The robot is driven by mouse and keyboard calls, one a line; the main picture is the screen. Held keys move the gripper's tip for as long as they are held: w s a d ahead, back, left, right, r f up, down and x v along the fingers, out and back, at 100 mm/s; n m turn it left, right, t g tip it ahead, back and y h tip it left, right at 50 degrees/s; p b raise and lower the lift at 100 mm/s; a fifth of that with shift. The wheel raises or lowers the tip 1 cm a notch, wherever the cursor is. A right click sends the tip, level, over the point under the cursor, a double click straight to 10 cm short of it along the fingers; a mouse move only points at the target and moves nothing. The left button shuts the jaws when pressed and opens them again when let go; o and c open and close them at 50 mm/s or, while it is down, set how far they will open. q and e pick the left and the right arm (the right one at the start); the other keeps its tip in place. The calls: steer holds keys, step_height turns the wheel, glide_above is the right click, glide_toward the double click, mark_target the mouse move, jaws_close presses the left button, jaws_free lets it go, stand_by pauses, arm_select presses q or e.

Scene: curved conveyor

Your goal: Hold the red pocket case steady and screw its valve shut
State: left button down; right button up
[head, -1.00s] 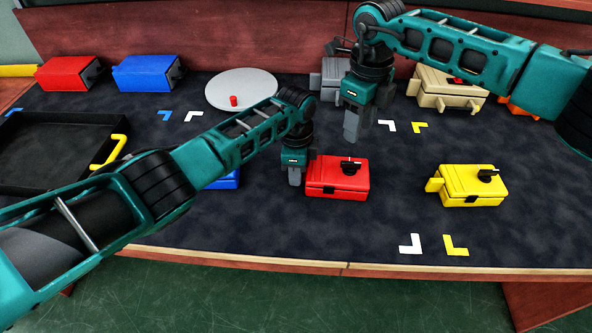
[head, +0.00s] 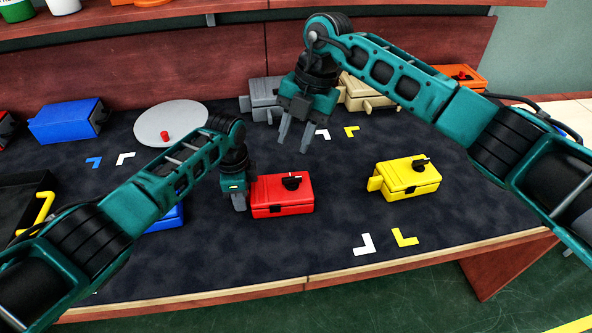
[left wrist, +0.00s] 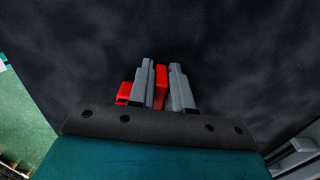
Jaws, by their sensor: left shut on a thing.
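The red pocket case (head: 282,202) lies on the dark mat in the middle of the head view. Its black valve knob (head: 291,181) stands on the lid. My left gripper (head: 239,205) is at the case's left end. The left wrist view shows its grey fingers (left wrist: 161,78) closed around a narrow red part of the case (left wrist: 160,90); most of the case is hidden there. My right gripper (head: 294,138) hangs above and behind the case, fingers apart, empty and clear of the knob.
A yellow case (head: 410,182) lies to the right, and a blue one (head: 168,218) is partly hidden behind my left arm. A round grey plate (head: 160,118) holds a small red piece (head: 165,136). Grey (head: 262,100) and beige (head: 368,94) cases stand behind. The front mat is mostly clear.

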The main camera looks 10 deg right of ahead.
mark_target(293, 177)
steer(key=d+m+y, duration=0.1)
steer(key=d+m, duration=0.4)
steer(key=m, duration=0.7)
steer(key=x, duration=0.7)
steer(key=w+a+x, duration=0.1)
steer(key=x, duration=0.3)
steer(key=shift+f, duration=0.2)
steer(key=shift+c, duration=0.5)
jaws_close()
